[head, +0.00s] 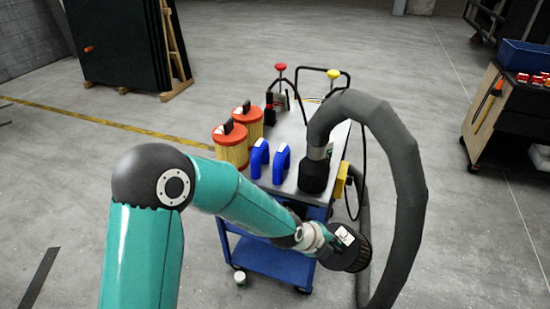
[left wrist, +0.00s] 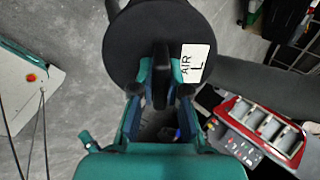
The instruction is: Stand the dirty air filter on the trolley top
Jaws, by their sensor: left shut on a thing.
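The dirty air filter (head: 357,254) is a dark round cartridge with a black end cap and a white label. My left gripper (head: 328,240) is shut on it and holds it in the air at the trolley's near right side, below the level of the trolley top (head: 293,133). In the left wrist view, the filter's black cap (left wrist: 135,45) fills the upper middle, its label reads "AIR L", and the left gripper (left wrist: 160,88) grips the cap's handle. My forearm hides part of the trolley's near side. My right gripper is not in view.
Two orange-capped filters (head: 231,145), two blue handles (head: 281,163) and a thick grey hose (head: 400,160) with a black nozzle crowd the top. The hose arches down close to the held filter. Red and yellow knobs stand at the back. A workbench (head: 500,115) is far right.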

